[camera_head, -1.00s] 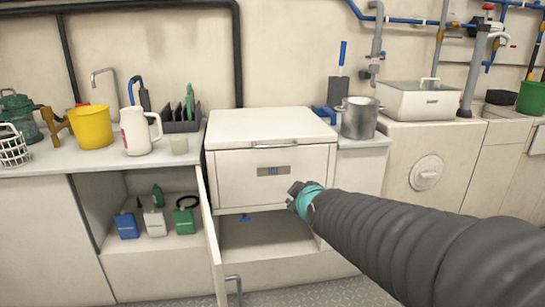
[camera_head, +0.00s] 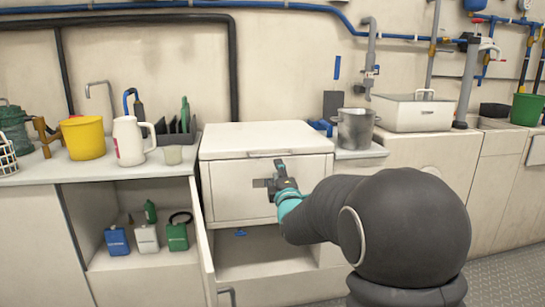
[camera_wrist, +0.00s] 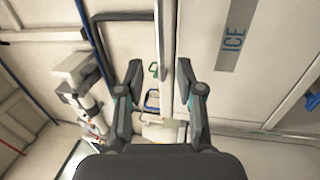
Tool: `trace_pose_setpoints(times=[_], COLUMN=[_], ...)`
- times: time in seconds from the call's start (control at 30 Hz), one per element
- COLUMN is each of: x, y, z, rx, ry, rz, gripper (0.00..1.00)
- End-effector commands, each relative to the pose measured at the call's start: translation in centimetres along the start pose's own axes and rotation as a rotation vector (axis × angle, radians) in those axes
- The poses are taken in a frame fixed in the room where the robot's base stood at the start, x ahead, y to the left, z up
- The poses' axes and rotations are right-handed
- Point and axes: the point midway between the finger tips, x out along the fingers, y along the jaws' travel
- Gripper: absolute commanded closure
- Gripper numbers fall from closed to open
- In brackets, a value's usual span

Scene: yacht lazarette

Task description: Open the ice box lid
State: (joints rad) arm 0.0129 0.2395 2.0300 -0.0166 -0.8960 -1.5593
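The white ice box (camera_head: 228,190) stands in the middle of the counter, and its lid (camera_head: 250,137) is closed. A metal handle bar (camera_head: 266,153) runs along the lid's front edge. My gripper (camera_head: 281,168) is in front of the box, just below the handle's right part, and hides part of the front label. In the wrist view my gripper (camera_wrist: 159,68) is open, its two fingers apart. The lid's front edge (camera_wrist: 168,40) runs between the fingers, with the ICE label (camera_wrist: 232,45) to the right. I cannot tell whether the fingers touch anything.
A steel pot (camera_head: 355,128) stands close to the box's right. A white jug (camera_head: 128,140) and a yellow bucket (camera_head: 83,137) stand on the left counter. A cabinet door (camera_head: 202,245) stands open below left. The wall behind the lid carries pipes.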

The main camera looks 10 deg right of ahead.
Motion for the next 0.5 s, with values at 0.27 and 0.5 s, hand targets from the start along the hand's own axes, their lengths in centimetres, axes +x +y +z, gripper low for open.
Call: trace_pose_setpoints(times=[0.27, 0.5], x=[5.3, 8.3], y=[0.0, 0.1], z=[0.0, 0.0], rx=[0.001, 0.001], ry=[0.000, 0.000], rz=[0.000, 0.000], gripper=[0.63, 0.63])
